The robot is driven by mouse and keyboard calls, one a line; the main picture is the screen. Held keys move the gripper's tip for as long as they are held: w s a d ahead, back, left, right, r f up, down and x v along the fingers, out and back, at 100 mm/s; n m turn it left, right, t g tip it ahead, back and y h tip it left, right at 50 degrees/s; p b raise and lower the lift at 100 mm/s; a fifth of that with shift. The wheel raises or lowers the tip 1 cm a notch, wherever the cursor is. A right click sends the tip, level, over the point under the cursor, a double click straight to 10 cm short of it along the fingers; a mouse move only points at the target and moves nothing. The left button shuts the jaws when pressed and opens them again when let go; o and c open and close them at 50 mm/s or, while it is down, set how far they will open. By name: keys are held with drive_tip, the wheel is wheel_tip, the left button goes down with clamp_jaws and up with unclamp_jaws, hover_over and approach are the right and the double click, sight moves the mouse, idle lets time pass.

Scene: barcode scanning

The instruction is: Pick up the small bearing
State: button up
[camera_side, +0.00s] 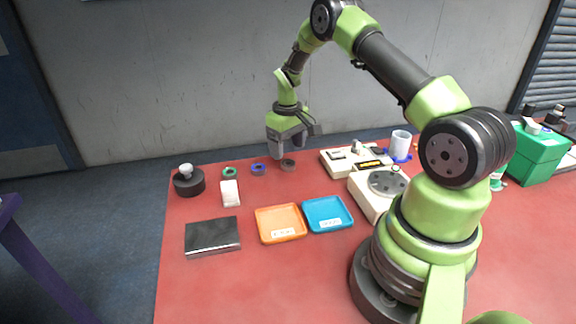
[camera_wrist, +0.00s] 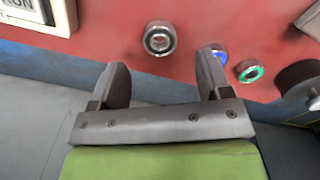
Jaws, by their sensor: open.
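The small bearing is a dark, metal-rimmed ring (camera_side: 288,165) lying on the red table near its far edge. In the wrist view it shows as a silver ring with a dark centre (camera_wrist: 159,39), just beyond the fingertips and roughly midway between them. My gripper (camera_side: 290,150) hangs over that spot with its fingers pointing down. In the wrist view my gripper (camera_wrist: 163,64) is open, with nothing between its fingers. The bearing is apart from both fingers.
A blue ring (camera_side: 258,169) and a green ring (camera_side: 230,171) lie left of the bearing, then a black round object (camera_side: 189,183). A cream device (camera_side: 352,160) stands to the right. Orange (camera_side: 281,224) and blue (camera_side: 328,214) trays lie nearer, with bare table between.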

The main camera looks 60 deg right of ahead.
sight(288, 163)
wheel_tip(288, 163, down, 5)
drive_tip(key=shift+s+r, duration=0.1)
drive_tip(key=shift+r, duration=0.1)
drive_tip(key=shift+c, duration=0.4)
drive_tip(key=c, duration=0.9)
drive_tip(key=shift+c, duration=0.2)
drive_tip(key=shift+r, duration=0.15)
